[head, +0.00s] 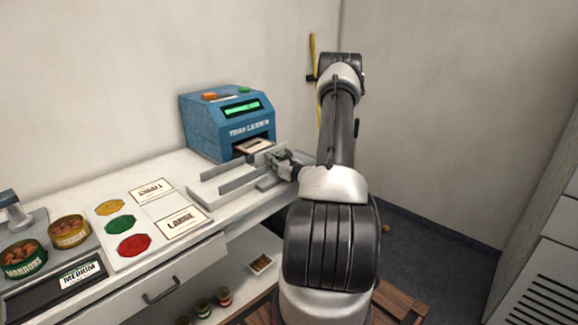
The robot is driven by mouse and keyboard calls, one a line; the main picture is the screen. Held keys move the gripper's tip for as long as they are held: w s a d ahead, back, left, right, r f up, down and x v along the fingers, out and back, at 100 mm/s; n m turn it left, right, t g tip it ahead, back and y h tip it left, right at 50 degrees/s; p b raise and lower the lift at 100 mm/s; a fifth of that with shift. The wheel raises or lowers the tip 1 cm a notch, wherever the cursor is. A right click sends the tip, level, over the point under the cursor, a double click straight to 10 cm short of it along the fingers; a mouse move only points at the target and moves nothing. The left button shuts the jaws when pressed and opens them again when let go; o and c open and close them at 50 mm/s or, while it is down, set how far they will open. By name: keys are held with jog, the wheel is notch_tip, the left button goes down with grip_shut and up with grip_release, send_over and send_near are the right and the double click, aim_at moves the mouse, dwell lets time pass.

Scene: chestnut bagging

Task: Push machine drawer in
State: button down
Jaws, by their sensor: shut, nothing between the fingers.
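The blue machine (215,122) stands at the back of the white counter, with a lit green display and an orange and a green button on top. Its drawer (253,146) shows at the slot low in the front, with a light card or label on it. How far the drawer sticks out is hard to tell. My gripper (273,160) is shut and empty, just in front of the slot at counter height. Whether its fingertips touch the drawer cannot be told.
Grey metal rails (225,186) lie on the counter before the machine. A white board (140,222) with coloured discs and labelled cards lies left of them. Tins (69,231) stand at the far left. A counter drawer (150,290) is below. A wall is behind.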

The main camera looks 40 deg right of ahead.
jog(key=shift+w+r, duration=0.2)
jog(key=shift+w, duration=0.1)
